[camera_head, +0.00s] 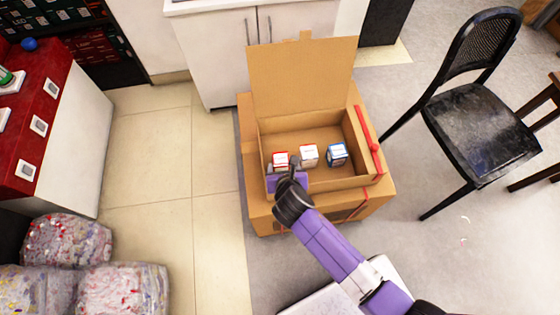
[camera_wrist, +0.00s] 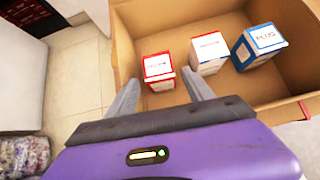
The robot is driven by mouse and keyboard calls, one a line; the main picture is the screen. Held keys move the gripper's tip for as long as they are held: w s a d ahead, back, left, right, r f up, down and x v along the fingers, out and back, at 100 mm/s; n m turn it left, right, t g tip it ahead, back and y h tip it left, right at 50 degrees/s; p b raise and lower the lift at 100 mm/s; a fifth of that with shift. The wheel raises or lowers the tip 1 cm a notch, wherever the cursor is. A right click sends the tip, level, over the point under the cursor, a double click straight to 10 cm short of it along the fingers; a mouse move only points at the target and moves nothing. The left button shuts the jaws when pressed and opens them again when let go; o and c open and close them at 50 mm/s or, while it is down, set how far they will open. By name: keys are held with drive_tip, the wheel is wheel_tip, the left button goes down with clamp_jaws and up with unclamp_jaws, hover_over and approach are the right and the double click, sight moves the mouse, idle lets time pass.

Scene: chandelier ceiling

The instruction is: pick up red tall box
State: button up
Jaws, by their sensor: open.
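A white box with red edges and sides (camera_head: 281,158) stands in an open cardboard box (camera_head: 365,145), leftmost of three small boxes. In the wrist view this red box (camera_wrist: 158,68) appears ahead of and between the two grey fingers of my gripper (camera_wrist: 159,80). My gripper is open, with nothing visibly held. In the head view my gripper (camera_head: 285,173) is over the cardboard box's near wall, and the red box is partly hidden behind it. I cannot tell how far below the fingertips the red box is.
A white box with red print (camera_head: 308,154) and a blue-edged white box (camera_head: 337,154) stand to the right of the red one. The cardboard box's raised flap (camera_head: 303,75) stands at the back. A black chair (camera_head: 480,130) is to the right, white cabinets (camera_head: 215,55) behind.

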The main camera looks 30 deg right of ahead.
sight(281, 161)
drive_tip(key=b+x, duration=0.2)
drive_tip(key=x, duration=0.5)
drive_tip(key=shift+w+f, duration=0.1)
drive_tip(key=shift+w, duration=0.2)
drive_tip(key=shift+c, duration=0.2)
drive_tip(key=c, duration=1.1)
drive_tip(key=shift+c, duration=0.2)
